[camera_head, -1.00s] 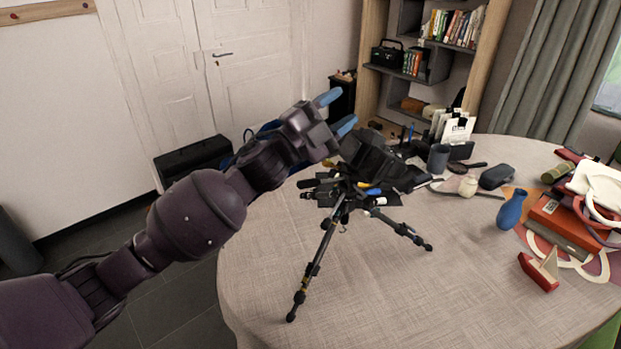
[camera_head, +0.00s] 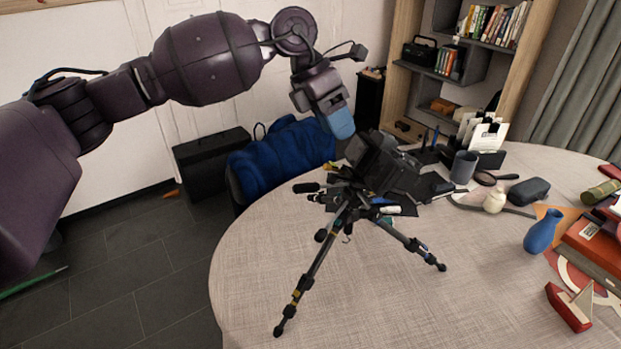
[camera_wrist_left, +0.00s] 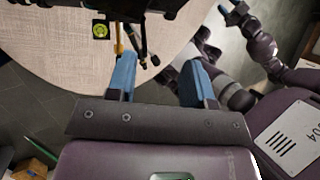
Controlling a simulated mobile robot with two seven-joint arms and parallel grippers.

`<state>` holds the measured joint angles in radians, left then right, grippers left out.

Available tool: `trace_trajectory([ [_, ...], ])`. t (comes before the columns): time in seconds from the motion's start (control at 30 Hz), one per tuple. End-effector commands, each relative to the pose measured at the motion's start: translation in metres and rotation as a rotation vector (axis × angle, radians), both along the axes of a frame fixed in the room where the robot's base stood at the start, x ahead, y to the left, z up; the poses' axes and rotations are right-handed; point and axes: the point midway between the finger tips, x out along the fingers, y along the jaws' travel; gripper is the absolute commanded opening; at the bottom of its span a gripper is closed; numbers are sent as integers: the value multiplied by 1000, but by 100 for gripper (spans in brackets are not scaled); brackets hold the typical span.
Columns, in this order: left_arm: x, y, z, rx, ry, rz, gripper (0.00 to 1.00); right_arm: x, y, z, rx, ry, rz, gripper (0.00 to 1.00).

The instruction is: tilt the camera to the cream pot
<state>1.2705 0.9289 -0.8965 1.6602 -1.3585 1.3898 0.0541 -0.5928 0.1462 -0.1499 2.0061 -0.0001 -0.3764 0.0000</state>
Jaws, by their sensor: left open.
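The black camera (camera_head: 385,163) sits tilted on the tripod (camera_head: 345,225), which stands on the round table. The small cream pot (camera_head: 495,200) is on the table to the right of the tripod, beyond a clear strip. My left gripper (camera_head: 341,124) is open, pointing down at the upper left side of the camera; whether it touches cannot be told. In the left wrist view, the blue fingers of my left gripper (camera_wrist_left: 160,75) are apart with nothing gripped between them. My right arm shows there at upper right; its gripper state is unclear.
The round table (camera_head: 440,300) is bare in front. A grey cup (camera_head: 464,167), a dark case (camera_head: 528,191) and a blue vase (camera_head: 542,231) stand around the pot. A red toy boat (camera_head: 570,305) is near the right edge. A blue-covered chair (camera_head: 280,155) is behind.

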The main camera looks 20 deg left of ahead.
Motion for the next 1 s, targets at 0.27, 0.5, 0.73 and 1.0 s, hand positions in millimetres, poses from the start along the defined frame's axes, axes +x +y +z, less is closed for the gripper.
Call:
trace_trajectory([
  [0.27,-6,57,-22,356,64,-12,48,3,1,2,0,-6,2,53],
  [0.5,-12,65,-28,410,98,-21,48,0,1,1,2,-1,-1,53],
  [0.73,-16,61,-61,407,100,-22,48,0,1,0,2,1,-2,53],
  [1.0,-22,56,-104,405,99,-22,48,0,1,-1,4,1,-2,53],
])
